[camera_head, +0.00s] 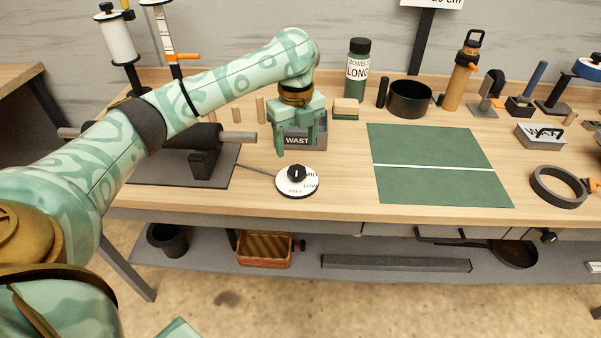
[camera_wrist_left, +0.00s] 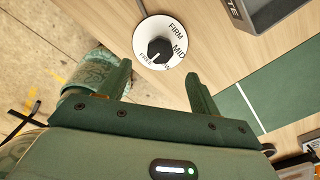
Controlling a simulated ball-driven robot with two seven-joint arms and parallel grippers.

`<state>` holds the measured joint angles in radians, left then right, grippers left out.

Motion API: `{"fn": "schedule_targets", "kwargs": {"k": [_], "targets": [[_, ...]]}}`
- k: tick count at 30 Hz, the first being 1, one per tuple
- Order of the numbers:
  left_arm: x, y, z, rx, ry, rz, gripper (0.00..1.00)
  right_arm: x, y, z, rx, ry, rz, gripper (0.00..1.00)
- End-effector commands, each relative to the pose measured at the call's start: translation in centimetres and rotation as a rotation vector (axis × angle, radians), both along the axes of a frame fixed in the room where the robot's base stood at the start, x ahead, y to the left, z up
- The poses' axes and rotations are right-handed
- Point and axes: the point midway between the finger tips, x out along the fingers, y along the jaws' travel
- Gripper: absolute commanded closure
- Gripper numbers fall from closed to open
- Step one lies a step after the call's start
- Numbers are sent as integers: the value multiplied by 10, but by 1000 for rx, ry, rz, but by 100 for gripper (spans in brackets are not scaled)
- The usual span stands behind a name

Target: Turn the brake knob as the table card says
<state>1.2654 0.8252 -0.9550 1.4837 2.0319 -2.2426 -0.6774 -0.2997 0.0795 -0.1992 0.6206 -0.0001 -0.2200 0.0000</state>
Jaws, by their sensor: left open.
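The brake knob (camera_head: 297,173) is a small black knob on a round white dial (camera_head: 284,188) near the table's front edge. In the wrist view the dial (camera_wrist_left: 142,40) reads FIRM, MID and FREE, with one more word partly hidden by the knob (camera_wrist_left: 160,50). A pale mark shows on the knob's lower side there, towards the FREE side. My left gripper (camera_head: 295,149) is open and empty, with its fingers pointing down above and behind the knob, apart from it. In the wrist view its fingertips (camera_wrist_left: 159,72) stand short of the dial. I see no readable instruction card.
A grey bin marked WAST (camera_head: 300,141) stands just behind the knob. A dark roller stand (camera_head: 205,160) is to the left, joined to the dial by a cable. A green mat (camera_head: 425,150) lies to the right. Bare wood surrounds the dial's right side.

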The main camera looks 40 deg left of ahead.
Motion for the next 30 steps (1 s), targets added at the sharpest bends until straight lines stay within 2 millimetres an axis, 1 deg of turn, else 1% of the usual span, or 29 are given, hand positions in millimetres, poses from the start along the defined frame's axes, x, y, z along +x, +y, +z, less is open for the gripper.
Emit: {"fn": "schedule_targets", "kwargs": {"k": [1,3,6,9,14,23,24,26,27,28,30], "targets": [[1,0,-25,0,9,-1,37,-7,0,-14,0,16,0,100],[1,0,-41,0,8,-1,37,-11,0,-23,0,26,0,100],[0,0,-60,1,6,-1,37,-16,0,-33,0,39,0,100],[1,0,-72,0,3,0,37,-20,-1,-40,0,48,1,100],[0,0,-81,1,0,0,37,-23,-1,-45,0,55,1,100],[0,0,-80,1,-4,0,37,-23,0,-45,0,55,1,100],[0,0,-80,1,-4,0,48,-23,0,-45,0,55,1,100],[0,0,-80,1,-4,0,65,-23,0,-45,0,55,1,100],[0,0,-80,1,-4,0,76,-23,0,-45,0,55,1,100],[0,0,-80,1,-4,0,81,-23,0,-45,0,55,1,100],[0,0,-80,1,-4,0,81,-23,0,-45,0,55,2,100]]}}
